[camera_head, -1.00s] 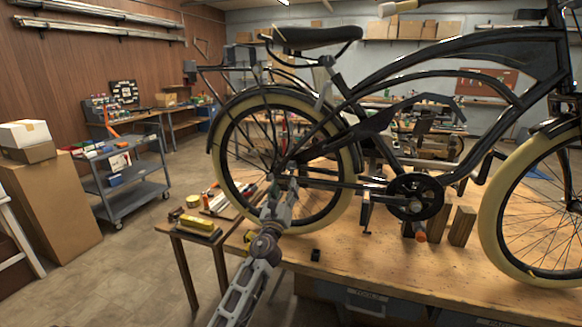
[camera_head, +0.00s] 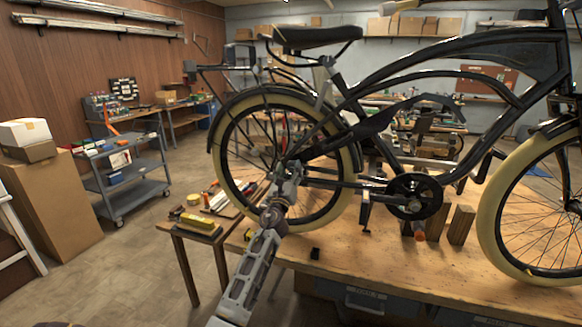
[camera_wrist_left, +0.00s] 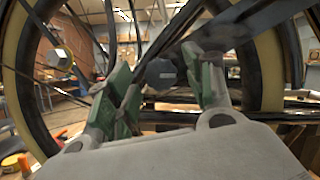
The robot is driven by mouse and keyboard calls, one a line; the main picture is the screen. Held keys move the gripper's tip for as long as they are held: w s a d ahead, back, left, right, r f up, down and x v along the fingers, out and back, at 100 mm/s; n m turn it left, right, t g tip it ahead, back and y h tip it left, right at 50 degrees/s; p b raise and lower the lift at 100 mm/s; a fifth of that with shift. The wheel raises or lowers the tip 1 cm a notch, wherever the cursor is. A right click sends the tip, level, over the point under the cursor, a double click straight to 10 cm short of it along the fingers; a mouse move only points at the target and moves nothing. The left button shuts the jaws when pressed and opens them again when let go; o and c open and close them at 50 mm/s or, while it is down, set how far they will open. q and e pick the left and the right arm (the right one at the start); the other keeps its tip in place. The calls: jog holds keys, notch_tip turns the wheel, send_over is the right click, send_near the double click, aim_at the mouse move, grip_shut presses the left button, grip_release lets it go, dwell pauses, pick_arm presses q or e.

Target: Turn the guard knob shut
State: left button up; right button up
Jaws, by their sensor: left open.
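The bicycle (camera_head: 400,150) stands on the wooden workbench, its rear wheel (camera_head: 352,170) at the left. My left gripper (camera_head: 289,168) reaches up to the rear wheel's hub area, at the back end of the chain line. In the left wrist view a dark, round, faceted knob (camera_wrist_left: 160,73) shows between the green-padded fingers of this gripper (camera_wrist_left: 168,85). The fingers are open, one on each side of the knob, with visible gaps. I cannot tell how far the knob is turned. In the head view the gripper hides it. My right gripper is not in view.
Wheel spokes and a dark frame tube lie close around the fingers. Wooden blocks (camera_head: 461,224) stand under the crank. A side table with a yellow item (camera_head: 200,221) is left of the bench.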

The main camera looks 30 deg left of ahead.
pick_arm(q)
jog(key=shift+x, duration=1.2)
jog(key=c, duration=1)
